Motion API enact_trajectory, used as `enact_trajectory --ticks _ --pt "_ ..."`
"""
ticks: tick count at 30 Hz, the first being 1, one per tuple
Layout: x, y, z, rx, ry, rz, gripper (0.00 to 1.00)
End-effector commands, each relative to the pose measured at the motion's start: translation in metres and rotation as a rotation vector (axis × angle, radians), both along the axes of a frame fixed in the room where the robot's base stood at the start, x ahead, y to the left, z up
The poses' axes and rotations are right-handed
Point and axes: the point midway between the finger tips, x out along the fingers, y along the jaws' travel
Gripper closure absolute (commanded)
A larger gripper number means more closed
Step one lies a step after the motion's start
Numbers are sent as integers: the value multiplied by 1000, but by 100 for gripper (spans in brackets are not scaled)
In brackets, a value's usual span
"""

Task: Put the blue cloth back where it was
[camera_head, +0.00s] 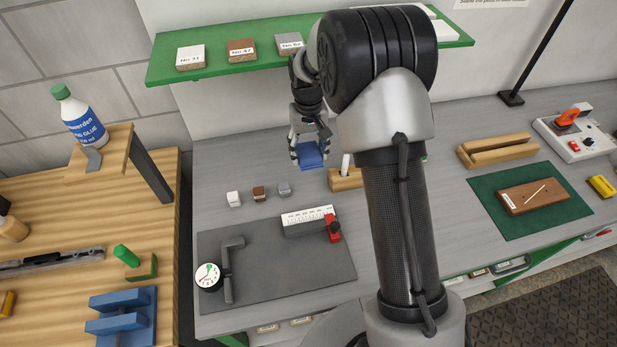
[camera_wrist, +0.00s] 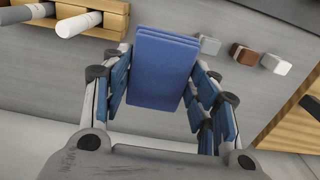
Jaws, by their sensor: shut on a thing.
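The blue cloth (camera_head: 311,156) is a small folded pad. My gripper (camera_head: 308,148) is shut on it and holds it above the grey bench, below the green shelf. In the wrist view the cloth (camera_wrist: 163,68) sits between the blue-padded fingers of my gripper (camera_wrist: 160,85), with its far end sticking out past them. The cloth looks apart from the bench top, though its exact height is hard to tell.
Three small blocks, white (camera_head: 233,199), brown (camera_head: 258,193) and grey (camera_head: 284,189), stand on the bench near the cloth. A wooden holder (camera_head: 345,180) with white sticks stands close by. A dark mat (camera_head: 290,277) carries a gauge and clamp. The green shelf (camera_head: 225,68) hangs above.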

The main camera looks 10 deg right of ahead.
Motion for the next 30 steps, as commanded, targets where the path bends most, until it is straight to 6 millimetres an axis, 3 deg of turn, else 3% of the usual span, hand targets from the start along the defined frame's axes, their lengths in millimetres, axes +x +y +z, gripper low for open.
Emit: enact_trajectory --ticks 3,9,17,24,30 --pt "-2 0 -31 0 6 0 68" --pt "-2 0 -71 0 3 0 68" --pt "-1 0 -90 0 1 0 68" --pt "-2 0 -121 0 1 0 68" --pt "-1 0 -120 0 -1 0 68"
